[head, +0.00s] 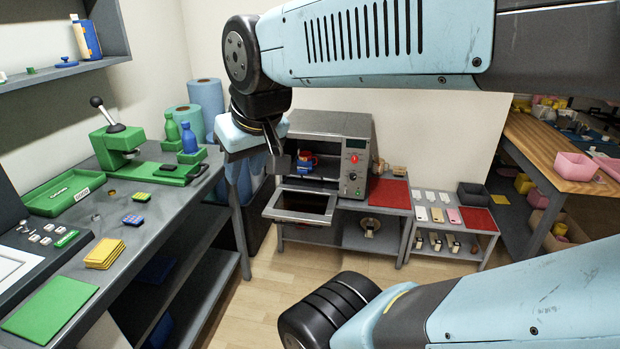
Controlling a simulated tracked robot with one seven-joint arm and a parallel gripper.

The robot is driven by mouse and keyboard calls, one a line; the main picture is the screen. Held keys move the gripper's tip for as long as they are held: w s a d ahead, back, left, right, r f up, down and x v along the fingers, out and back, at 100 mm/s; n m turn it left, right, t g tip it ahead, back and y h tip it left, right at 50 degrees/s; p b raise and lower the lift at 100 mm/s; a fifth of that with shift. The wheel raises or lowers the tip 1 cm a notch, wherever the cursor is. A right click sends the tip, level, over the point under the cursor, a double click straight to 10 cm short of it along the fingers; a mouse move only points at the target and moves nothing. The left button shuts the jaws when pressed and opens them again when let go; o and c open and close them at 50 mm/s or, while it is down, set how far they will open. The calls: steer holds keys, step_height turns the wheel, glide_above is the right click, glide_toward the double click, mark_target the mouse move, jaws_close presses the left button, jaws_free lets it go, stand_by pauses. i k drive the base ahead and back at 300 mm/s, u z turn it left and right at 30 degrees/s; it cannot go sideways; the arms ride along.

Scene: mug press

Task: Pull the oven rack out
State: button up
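The oven (353,160) is a grey metal box on a low metal table against the back wall. Its door (302,207) is folded down and open, sticking out to the front. A red and blue mug (306,160) stands inside the oven. The rack under it is too small and dark to make out clearly, and it looks to be inside the oven. My gripper (276,152) points down at the left of the oven opening, above the door's left part in the picture. It seems to hold nothing. Its fingers are seen edge-on, so their gap is unclear.
A red mat (389,193) lies right of the oven. A low rack table (455,217) with phone cases stands further right. Wooden floor is clear before the oven.

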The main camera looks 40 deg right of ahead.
mark_target(327, 168)
steer(key=z, duration=1.1)
steer(key=i, duration=1.45)
